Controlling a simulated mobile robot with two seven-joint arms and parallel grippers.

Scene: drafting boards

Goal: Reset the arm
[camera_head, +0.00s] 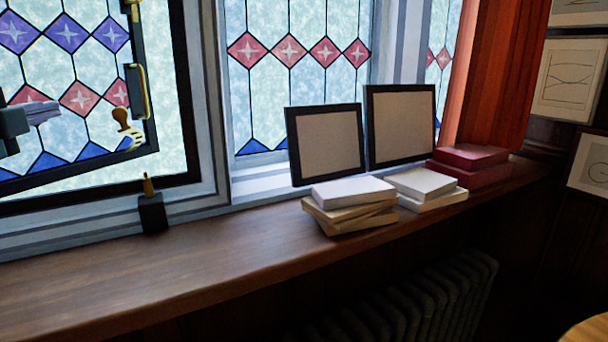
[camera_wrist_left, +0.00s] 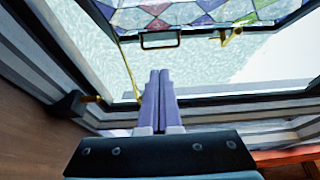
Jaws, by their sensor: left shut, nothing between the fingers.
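My left gripper (camera_head: 45,112) shows at the left edge of the head view, in front of the leaded window, with nothing held. In the left wrist view its two long fingers (camera_wrist_left: 159,75) lie side by side, shut and empty. The window sash (camera_head: 150,80) has a dark frame and stands ajar from its frame, with a black and gold handle (camera_head: 137,90) on its side. My right gripper is in neither view.
A wooden sill (camera_head: 180,262) runs below the windows. A black block with a gold pin (camera_head: 152,212) stands on it. Pale books (camera_head: 350,205), red books (camera_head: 470,165) and two framed boards (camera_head: 325,143) stand farther right. The sill's left part is clear. A radiator (camera_head: 420,300) is below.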

